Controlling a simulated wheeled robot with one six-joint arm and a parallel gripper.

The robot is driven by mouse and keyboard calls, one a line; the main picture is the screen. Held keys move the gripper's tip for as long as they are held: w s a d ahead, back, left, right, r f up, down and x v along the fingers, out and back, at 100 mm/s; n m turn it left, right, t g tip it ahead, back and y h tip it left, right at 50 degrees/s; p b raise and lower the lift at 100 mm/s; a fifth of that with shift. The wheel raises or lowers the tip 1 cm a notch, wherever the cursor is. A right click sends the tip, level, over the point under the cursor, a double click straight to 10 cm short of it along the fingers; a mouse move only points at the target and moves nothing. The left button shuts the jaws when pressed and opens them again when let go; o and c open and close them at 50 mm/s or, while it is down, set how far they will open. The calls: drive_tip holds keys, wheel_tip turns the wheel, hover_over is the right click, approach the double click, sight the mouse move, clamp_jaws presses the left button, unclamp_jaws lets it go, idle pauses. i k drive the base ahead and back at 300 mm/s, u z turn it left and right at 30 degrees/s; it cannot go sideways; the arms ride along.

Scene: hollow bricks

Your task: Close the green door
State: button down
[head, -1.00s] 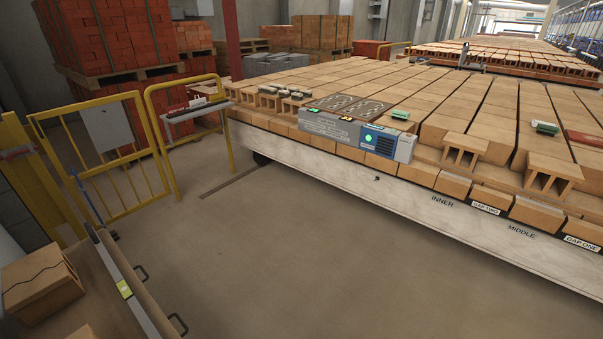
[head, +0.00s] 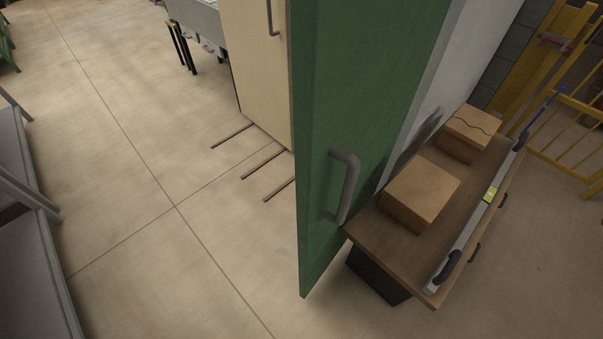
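The green door (head: 365,95) stands upright in the middle of the head view, seen at a steep angle with its near vertical edge toward me. It stands out from the pale wall behind it, so it looks open. A grey bar handle (head: 347,187) is fixed on its right-hand face, near the low part in view. The door's top and its hinges are out of view. My gripper is not in view.
A bench (head: 385,233) with two brown blocks and a long level stands right of the door, close to its handle side. A cream cabinet (head: 257,70) stands behind it on the left. Grey shelving (head: 30,240) is at far left. The floor (head: 150,150) between is clear.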

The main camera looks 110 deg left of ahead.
sight(359, 67)
drive_tip(key=u, duration=3)
drive_tip(key=k, duration=0.5)
drive_tip(key=u, duration=0.45)
drive_tip(key=i, duration=0.45)
drive_tip(key=u, duration=0.15)
